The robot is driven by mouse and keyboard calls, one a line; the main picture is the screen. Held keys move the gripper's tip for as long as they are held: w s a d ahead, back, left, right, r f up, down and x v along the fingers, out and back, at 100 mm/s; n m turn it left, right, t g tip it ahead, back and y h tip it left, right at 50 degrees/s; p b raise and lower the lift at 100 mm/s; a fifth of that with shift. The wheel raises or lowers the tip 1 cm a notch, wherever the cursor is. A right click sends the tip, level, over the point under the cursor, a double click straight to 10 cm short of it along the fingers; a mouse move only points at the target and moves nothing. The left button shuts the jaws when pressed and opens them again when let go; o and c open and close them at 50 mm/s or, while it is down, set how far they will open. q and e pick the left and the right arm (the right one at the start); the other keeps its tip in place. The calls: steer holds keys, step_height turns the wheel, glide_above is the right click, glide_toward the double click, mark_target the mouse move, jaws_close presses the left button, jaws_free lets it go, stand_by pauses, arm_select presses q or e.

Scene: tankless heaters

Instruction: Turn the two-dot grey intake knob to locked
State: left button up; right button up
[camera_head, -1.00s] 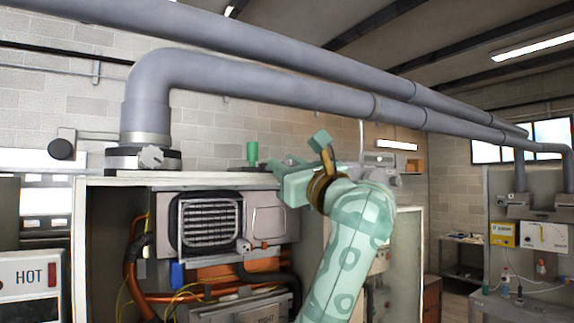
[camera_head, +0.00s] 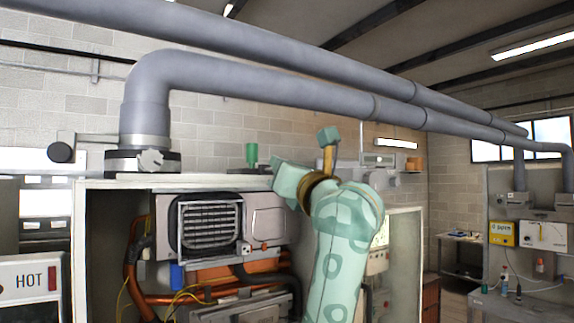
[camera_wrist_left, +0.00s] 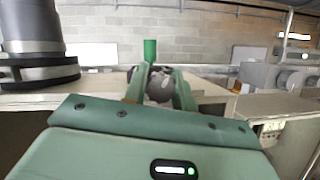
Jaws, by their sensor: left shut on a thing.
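My left gripper (camera_wrist_left: 160,86) is shut on a rounded grey knob (camera_wrist_left: 160,92), which sits between its two green fingers in the left wrist view. No dots or position marks on this knob can be made out. Another grey knob (camera_head: 151,160) is on the dark collar under the left pipe. My right gripper is not in view.
A thick grey pipe (camera_head: 270,80) runs above my arm and bends down at the left. The open heater cabinet (camera_head: 180,181) holds orange pipes and cables below. A second grey fitting (camera_wrist_left: 272,76) stands to the right. The cabinet top left of the green cylinder is clear.

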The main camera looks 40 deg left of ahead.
arm_select(q)
steer(key=shift+m+t+h+p, duration=0.35)
steer(key=shift+m+t+h, duration=0.2)
steer(key=shift+m, duration=0.75)
steer(key=o, duration=1)
steer(key=shift+w, duration=0.1)
